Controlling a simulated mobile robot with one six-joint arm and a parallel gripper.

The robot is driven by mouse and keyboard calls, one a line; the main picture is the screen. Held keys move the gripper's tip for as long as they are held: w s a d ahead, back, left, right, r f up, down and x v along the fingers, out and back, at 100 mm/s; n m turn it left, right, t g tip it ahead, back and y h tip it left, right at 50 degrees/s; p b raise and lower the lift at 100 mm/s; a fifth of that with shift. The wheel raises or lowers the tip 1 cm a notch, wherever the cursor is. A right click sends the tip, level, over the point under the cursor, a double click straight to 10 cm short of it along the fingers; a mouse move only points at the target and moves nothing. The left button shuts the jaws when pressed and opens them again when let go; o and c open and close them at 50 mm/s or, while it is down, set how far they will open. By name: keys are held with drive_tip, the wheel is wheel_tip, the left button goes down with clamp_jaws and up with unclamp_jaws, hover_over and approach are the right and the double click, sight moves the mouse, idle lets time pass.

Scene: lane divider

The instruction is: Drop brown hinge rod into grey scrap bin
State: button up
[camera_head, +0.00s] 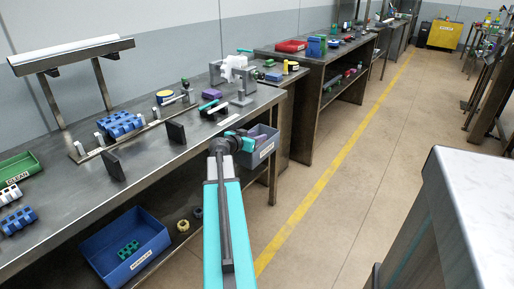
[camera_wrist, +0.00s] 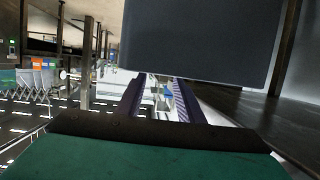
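The grey scrap bin (camera_head: 250,160) hangs at the right end of the near workbench, with a white label on its front and a purple piece (camera_head: 263,134) inside. My gripper (camera_head: 240,140) is at the bin's left side, partly hidden by my own wrist. In the wrist view, my gripper (camera_wrist: 156,80) has its two fingers apart, with background showing between them and nothing held. A large dark grey flat surface (camera_wrist: 205,40), probably the bin's wall, is close above the fingertips. I cannot make out the brown hinge rod in either view.
The workbench (camera_head: 140,170) carries blue blocks (camera_head: 120,124), upright black plates (camera_head: 176,132) and a green bin (camera_head: 18,168). A blue bin (camera_head: 125,246) sits on its lower shelf. A pale-topped table (camera_head: 470,200) stands at right. The floor aisle between is clear.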

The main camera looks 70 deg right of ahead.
drive_tip(key=shift+a, duration=0.1)
drive_tip(key=v, duration=1.3)
drive_tip(key=shift+a+b, duration=0.3)
drive_tip(key=shift+a, duration=0.05)
drive_tip(key=shift+s, duration=0.1)
idle(0.7)
